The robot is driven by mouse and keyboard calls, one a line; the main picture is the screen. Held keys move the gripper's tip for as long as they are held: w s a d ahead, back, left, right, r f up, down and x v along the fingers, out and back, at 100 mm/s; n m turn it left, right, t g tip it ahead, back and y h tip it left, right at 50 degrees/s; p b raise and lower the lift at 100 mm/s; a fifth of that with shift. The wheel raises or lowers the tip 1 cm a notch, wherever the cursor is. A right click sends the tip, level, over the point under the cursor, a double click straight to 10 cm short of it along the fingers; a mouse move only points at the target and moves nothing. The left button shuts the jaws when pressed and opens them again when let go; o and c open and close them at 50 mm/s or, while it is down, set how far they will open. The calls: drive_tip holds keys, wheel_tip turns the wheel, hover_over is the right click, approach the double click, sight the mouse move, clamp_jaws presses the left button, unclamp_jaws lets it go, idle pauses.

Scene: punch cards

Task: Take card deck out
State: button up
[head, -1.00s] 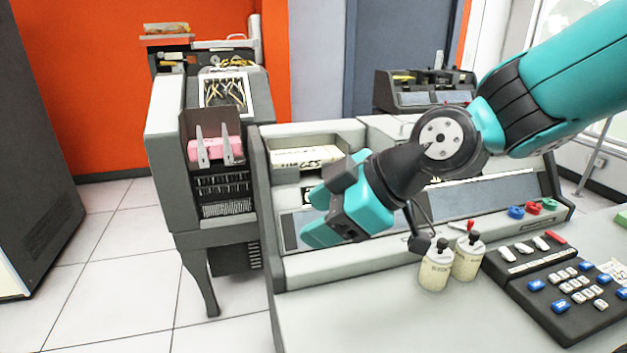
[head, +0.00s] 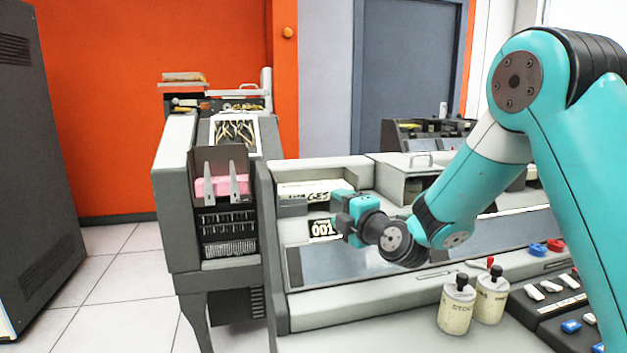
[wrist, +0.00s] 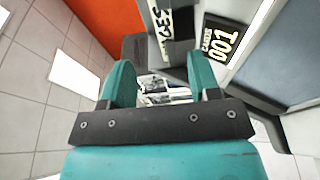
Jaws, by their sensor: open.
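A cream-white card deck with dark lettering (head: 313,189) lies in a recess of the grey machine, left of my gripper. A pink card deck (head: 220,186) stands in the hopper of the unit further left, behind two upright light prongs. I cannot tell which deck the task names. My gripper (wrist: 160,70) is open. In the head view it is in front of the machine, just right of the recess, apart from the pink deck. In the wrist view, a pale surface with dark lettering (wrist: 160,28) shows beyond the fingers. Whether anything lies between them is unclear.
A black "CARDS 001" sign (wrist: 221,42) is close to the right finger. Two cream bottles (head: 455,308) stand on the desk, beside a button console (head: 560,297). A dark cabinet (head: 40,170) stands far left, with open floor before it.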

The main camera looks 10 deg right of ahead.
sight(320, 196)
drive_tip(key=p+x, duration=0.1)
drive_tip(key=x, duration=0.3)
drive_tip(key=p+x, duration=0.2)
drive_tip(key=x, duration=0.3)
drive_tip(key=shift+w+d+f, duration=0.15)
drive_tip(key=shift+f, duration=0.1)
clamp_jaws()
